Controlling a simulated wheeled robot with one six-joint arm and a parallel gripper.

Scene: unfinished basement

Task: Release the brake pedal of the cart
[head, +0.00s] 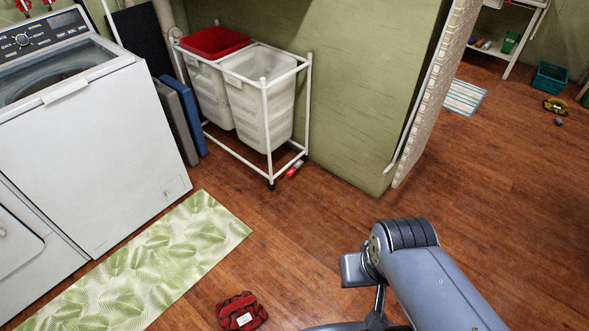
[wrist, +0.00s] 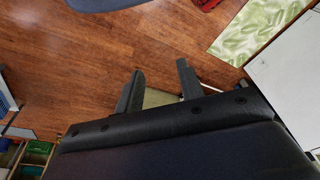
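In the head view my arm is at the lower right, well away from the cart, and the fingers are not clearly visible. The pedal cannot be made out in the wrist view.
A white washer (head: 95,150) and a green leaf-pattern mat (head: 150,270) are at the left. A red cloth-like item (head: 241,312) lies on the floor. Blue and grey panels (head: 182,115) lean beside the cart. Wood floor (head: 300,220) is clear before the cart.

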